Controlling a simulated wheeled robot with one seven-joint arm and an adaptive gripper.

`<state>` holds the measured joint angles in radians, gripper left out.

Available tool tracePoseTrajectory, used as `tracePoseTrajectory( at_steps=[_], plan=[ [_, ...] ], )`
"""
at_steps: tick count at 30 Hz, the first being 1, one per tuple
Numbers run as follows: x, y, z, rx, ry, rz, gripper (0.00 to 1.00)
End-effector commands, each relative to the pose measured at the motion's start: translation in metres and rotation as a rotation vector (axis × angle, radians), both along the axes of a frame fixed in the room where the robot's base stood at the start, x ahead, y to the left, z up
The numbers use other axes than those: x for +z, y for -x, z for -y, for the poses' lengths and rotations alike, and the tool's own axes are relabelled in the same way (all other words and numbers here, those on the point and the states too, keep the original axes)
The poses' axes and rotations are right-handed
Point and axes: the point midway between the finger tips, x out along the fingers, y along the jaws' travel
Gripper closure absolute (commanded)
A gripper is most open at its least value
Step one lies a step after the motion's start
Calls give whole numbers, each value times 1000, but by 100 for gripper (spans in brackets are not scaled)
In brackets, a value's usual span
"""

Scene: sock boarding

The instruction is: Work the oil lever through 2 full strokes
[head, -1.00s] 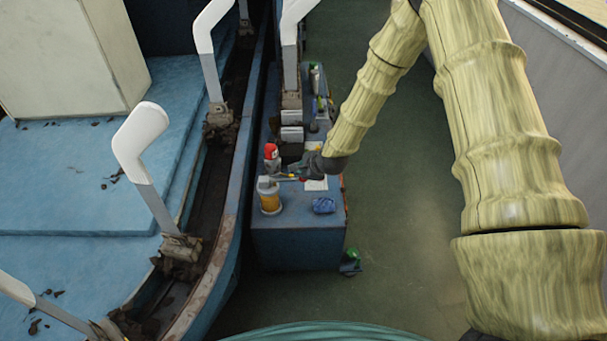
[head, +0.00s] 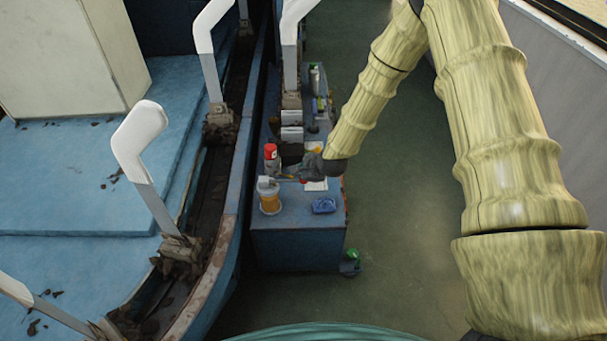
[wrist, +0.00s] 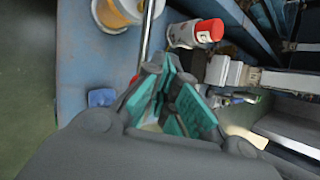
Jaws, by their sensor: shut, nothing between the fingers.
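The oiler (head: 270,203) stands at the near left corner of the blue bench top. It has an amber reservoir and a grey head, and its amber part also shows at the top left of the wrist view (wrist: 112,12). A thin grey metal rod, apparently the oil lever (wrist: 148,35), runs from the top edge of the wrist view down to beside my fingertips. My gripper (wrist: 163,72), with teal finger pads, is shut and empty at the rod's near end. I cannot tell if it touches the rod. In the head view my gripper (head: 293,172) is small, right of the oiler head.
A red-capped can (head: 271,152) stands just behind the oiler, close to my fingers. A blue cloth (head: 323,205) lies at the bench's near right. White boxes (head: 291,133) stand farther back. The conveyor rail (head: 228,225) runs along the left; open floor lies right.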

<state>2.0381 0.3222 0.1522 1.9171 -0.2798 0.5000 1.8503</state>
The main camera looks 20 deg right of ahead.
Motion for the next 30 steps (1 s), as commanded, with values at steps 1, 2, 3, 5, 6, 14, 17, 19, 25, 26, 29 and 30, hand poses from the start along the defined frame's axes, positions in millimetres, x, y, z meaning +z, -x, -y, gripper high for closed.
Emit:
tracePoseTrajectory(
  at_steps=[1, 2, 3, 5, 6, 14, 17, 19, 25, 26, 29, 30],
  plan=[
    [-1, 0, 0, 0, 0, 0, 100],
    [-1, 0, 0, 0, 0, 0, 100],
    [-2, 0, 0, 0, 0, 0, 100],
    [-2, 0, 0, 0, 0, 0, 100],
    [-3, 0, 0, 0, 0, 0, 100],
    [-5, 0, 1, -1, 0, -1, 100],
    [-6, 0, 1, -1, 0, -1, 100],
    [-6, 0, 1, -1, 0, -1, 100],
    [-8, 0, 1, -1, 0, -1, 100],
    [-8, 0, 1, -1, -1, 0, 100],
    [-9, 0, 1, -1, -1, 0, 100],
    [-10, 0, 1, -1, -1, 0, 100]
  ],
)
